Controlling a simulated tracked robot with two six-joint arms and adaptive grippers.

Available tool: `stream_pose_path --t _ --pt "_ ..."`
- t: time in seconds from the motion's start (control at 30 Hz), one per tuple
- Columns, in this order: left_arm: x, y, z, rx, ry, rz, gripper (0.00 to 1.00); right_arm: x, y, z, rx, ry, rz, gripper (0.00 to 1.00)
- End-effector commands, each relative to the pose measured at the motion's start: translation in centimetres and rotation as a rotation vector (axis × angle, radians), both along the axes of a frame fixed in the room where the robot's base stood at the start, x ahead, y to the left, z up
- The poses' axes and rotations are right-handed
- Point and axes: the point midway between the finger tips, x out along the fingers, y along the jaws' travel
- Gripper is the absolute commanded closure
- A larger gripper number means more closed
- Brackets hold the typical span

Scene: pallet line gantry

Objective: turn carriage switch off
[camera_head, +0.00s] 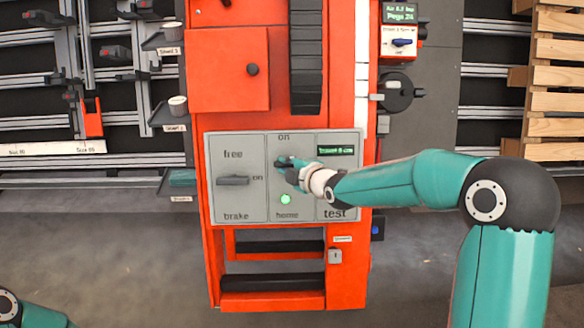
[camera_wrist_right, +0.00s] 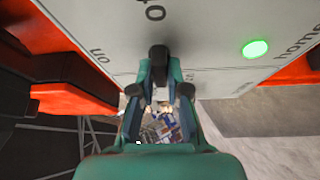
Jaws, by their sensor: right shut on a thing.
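A grey control panel (camera_head: 252,206) is on the front of the orange machine. My right gripper (camera_head: 281,163) is at its middle section, below a label "on", and is shut on a switch handle there. In the head view the gripper hides most of that handle. In the right wrist view a dark upright piece (camera_wrist_right: 158,56), seemingly the handle, shows between the fingers of the right gripper (camera_wrist_right: 159,91), against the panel. A green lamp (camera_head: 286,199) is lit below, above the label "home". My left gripper is out of the head view.
A black lever (camera_head: 233,181) lies horizontal in the panel's left section, between "free" and "brake". A small display (camera_head: 336,151) is in the right section, above "test". A black dial (camera_head: 398,92) is on the right. Wooden slats (camera_head: 556,104) stand at far right.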

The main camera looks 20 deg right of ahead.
Motion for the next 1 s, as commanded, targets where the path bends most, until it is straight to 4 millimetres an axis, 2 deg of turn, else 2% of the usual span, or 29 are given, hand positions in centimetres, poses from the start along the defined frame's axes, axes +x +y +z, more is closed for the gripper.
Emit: stream_pose_path --t 0.67,0.7,0.8,0.83,1.0 --pt "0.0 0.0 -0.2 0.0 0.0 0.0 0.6 -0.31 0.6 -0.71 -0.065 0.034 0.048 1.0" --pt "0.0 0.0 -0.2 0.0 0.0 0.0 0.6 -0.31 0.62 -0.72 -0.065 0.034 0.048 0.81" --pt "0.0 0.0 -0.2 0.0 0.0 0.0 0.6 -0.29 0.58 -0.68 -0.065 0.034 0.046 0.64" --pt "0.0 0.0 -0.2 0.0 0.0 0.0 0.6 -0.27 0.55 -0.65 -0.064 0.033 0.046 0.6" --pt "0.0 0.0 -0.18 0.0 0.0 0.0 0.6 -0.17 0.35 -0.42 -0.062 0.028 0.041 0.6"
